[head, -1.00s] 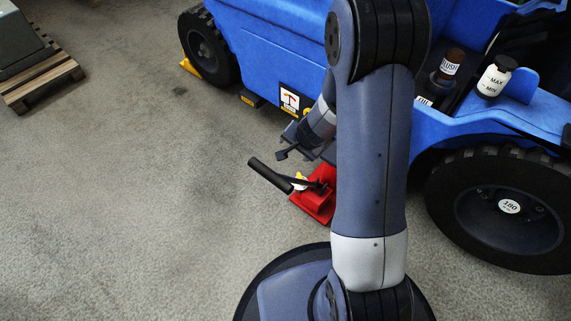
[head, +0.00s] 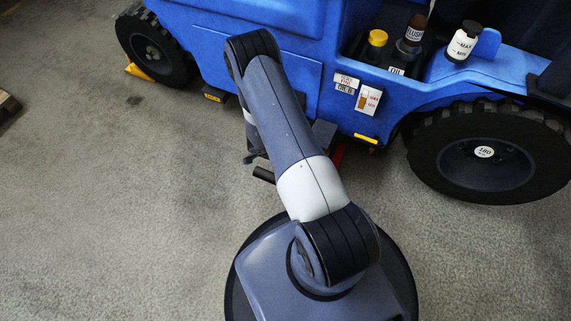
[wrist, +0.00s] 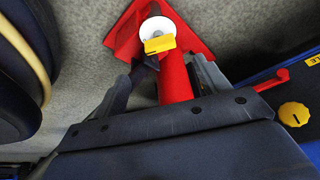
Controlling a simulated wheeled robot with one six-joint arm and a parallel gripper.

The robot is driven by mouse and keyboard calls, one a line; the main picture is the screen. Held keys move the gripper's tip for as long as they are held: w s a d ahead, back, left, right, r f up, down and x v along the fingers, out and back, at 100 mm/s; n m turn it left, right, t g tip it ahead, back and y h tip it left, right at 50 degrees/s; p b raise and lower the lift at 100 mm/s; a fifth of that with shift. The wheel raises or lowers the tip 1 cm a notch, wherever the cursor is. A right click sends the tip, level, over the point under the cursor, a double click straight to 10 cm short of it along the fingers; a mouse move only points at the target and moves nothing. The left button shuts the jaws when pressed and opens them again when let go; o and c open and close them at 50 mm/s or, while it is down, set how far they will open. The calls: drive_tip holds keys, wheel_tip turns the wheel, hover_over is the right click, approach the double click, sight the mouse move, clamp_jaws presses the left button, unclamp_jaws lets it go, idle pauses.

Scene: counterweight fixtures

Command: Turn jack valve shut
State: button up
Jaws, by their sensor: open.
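The red jack (wrist: 174,80) lies ahead of my gripper in the wrist view, its red base on the floor at the top. A white disc (wrist: 155,27) with a yellow tab (wrist: 160,44) sits on it, probably the valve. My gripper (wrist: 172,68) is open, with one finger on each side of the red shaft and the yellow tab just beyond the fingertips. Contact cannot be told. In the head view my arm hides most of the jack; only a red sliver (head: 339,154) and the black handle end (head: 264,174) show. My fingers are not clear there.
The blue vehicle (head: 285,85) stands close behind the jack, with a black wheel (head: 485,152) at right. In the wrist view a yellow knob (wrist: 294,114) and a red lever (wrist: 271,81) are at right. Open floor (head: 110,230) lies to the left.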

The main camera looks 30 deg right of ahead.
drive_tip(key=b+x, duration=0.3)
drive_tip(key=x, duration=0.6)
drive_tip(key=shift+f, duration=0.2)
drive_tip(key=c, duration=1)
